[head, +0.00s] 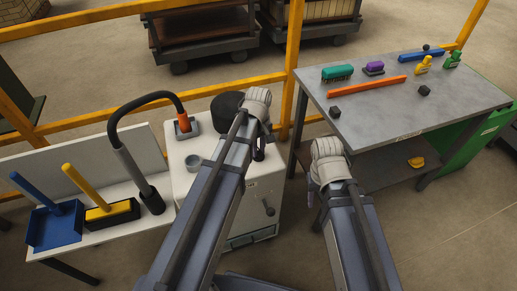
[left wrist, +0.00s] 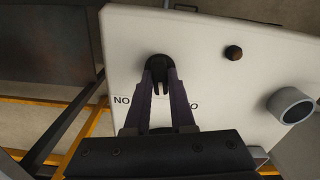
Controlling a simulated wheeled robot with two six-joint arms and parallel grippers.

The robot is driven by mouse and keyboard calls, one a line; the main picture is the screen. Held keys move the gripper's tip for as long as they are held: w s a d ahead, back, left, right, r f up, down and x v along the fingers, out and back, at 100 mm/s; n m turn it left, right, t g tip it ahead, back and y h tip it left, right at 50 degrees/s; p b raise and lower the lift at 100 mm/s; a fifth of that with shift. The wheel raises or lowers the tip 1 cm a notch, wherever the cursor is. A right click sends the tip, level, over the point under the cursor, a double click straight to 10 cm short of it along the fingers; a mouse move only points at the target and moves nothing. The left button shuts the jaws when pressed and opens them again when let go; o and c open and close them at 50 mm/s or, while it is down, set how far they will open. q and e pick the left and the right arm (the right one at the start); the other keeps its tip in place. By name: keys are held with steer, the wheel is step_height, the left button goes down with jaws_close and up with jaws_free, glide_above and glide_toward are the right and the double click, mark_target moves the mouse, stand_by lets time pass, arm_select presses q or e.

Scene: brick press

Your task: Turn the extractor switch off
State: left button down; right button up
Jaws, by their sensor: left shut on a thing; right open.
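The extractor cabinet (head: 180,180) is a white box standing in the middle of the head view, partly hidden behind my left arm. In the left wrist view its white face (left wrist: 215,85) carries a black switch knob (left wrist: 158,62). My left gripper (left wrist: 160,88) is shut on this knob. Letters "NO" show left of the fingers and an "O" right of them; the rest of the lettering is hidden. In the head view my left gripper (head: 259,150) is mostly hidden by its wrist. My right gripper (head: 313,195) is empty beside the grey table.
The grey table (head: 385,115) at right holds coloured bricks and brushes. A yellow rail (head: 290,70) runs behind.

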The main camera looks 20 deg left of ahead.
arm_select(q)
steer(key=n, duration=0.6)
steer(key=shift+n, duration=0.3)
stand_by(0.4)
steer(key=c, duration=0.8)
jaws_free()
steer(key=shift+o, duration=0.2)
steer(key=shift+r, duration=0.15)
step_height(320, 180, up, 8)
steer(key=p, duration=0.8)
steer(key=shift+f, duration=0.2)
